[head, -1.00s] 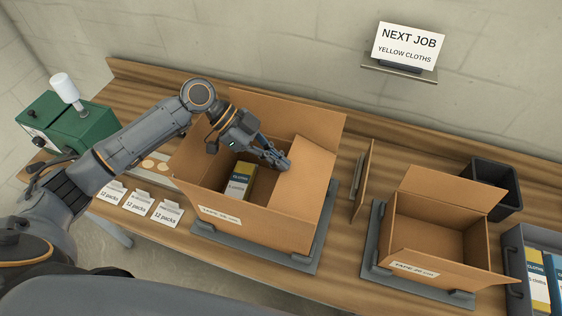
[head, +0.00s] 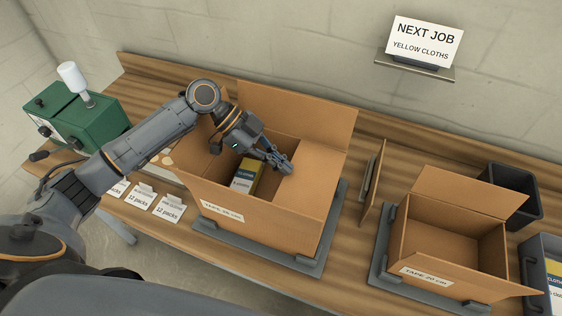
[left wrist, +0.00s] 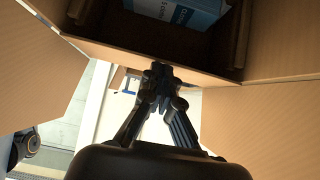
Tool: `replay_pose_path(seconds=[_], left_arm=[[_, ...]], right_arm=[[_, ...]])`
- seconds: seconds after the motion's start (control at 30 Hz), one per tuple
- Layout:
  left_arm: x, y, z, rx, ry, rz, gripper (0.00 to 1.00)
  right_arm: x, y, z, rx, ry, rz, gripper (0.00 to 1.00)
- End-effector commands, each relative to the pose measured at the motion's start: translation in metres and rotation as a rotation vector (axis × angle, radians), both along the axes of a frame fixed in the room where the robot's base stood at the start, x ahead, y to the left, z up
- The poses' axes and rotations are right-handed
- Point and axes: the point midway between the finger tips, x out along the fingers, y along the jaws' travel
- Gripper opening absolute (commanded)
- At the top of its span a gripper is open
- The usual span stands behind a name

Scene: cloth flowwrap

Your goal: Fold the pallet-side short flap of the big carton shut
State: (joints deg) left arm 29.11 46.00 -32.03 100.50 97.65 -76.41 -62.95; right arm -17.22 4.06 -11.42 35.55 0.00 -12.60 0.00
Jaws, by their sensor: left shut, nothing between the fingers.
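The big carton (head: 262,236) stands open-topped in the middle of the bench in the head view. Its right-hand short flap (head: 308,178) leans inward over the opening. Its far long flap (head: 300,118) stands up. A yellow-and-blue cloth pack (head: 245,178) shows inside. My left gripper (head: 285,166) is shut and empty, at the inner edge of the right-hand flap; I cannot tell whether it touches. In the left wrist view the fingers (left wrist: 160,75) are beside a cardboard edge, with a blue-and-white pack (left wrist: 185,10) beyond. My right gripper is out of view.
A thin upright board (head: 371,185) stands close right of the big carton. Beyond it are a smaller open carton (head: 425,275), a black bin (head: 515,190) and a grey crate (head: 530,262). A green machine (head: 80,118) and label cards (head: 168,209) are at left.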

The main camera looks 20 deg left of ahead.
Motion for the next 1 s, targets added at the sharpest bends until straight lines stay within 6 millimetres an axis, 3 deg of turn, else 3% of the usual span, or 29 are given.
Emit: replay_pose_path(seconds=[0.73,1.0], left_arm=[[0.0,0.0,0.021,0.0,-0.001,-0.001,0.0],[0.001,0.0,0.067,0.001,-0.006,0.0,0.0]], right_arm=[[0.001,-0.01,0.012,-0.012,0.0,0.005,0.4],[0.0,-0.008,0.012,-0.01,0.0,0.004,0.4]])
